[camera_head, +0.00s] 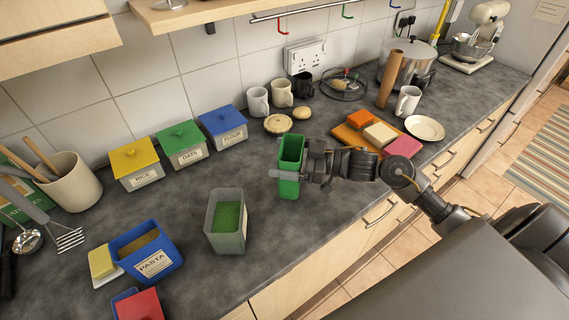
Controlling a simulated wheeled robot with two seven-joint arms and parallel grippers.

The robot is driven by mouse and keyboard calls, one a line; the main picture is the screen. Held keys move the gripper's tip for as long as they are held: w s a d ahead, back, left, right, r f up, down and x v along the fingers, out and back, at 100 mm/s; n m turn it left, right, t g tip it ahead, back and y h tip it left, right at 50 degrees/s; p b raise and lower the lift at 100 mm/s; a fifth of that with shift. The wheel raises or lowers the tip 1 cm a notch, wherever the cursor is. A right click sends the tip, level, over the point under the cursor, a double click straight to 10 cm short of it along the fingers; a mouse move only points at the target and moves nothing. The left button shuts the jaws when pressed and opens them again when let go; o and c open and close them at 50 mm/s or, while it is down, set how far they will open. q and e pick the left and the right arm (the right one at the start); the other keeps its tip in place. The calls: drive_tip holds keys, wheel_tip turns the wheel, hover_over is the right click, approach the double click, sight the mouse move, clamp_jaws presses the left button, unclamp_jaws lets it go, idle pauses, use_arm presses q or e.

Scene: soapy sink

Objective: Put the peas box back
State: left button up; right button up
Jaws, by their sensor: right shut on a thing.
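My right gripper (297,164) comes in from the right and is shut on a tall, open-topped green box (290,154). The box is upright over the middle of the counter; I cannot tell whether its base touches the counter. No label shows on it, so I cannot tell if it is the peas box. A grey see-through box (240,240) with green contents stands just left of it. Yellow RICE (137,164), green OATS (184,145) and blue FLOUR (223,126) boxes, all lidded, line the wall.
An open blue PASTA box (153,266), a yellow lid-like piece (104,266) and a red piece (139,305) are at the front left. A utensil pot (72,184) is at left. A pie (278,124) and mugs (258,102) stand behind; a board (351,138) is at right.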

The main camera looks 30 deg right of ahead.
wheel_tip(320, 180, down, 2)
drive_tip(key=shift+w+f+p, duration=0.15)
drive_tip(key=shift+p, duration=0.4)
drive_tip(key=shift+d+f, duration=0.1)
drive_tip(key=shift+f, duration=0.4)
drive_tip(key=shift+f, duration=0.1)
drive_tip(key=o, duration=1)
drive_tip(key=shift+c, duration=0.2)
drive_tip(key=shift+r, duration=0.2)
drive_tip(key=b+v, duration=0.4)
drive_tip(key=v, duration=0.8)
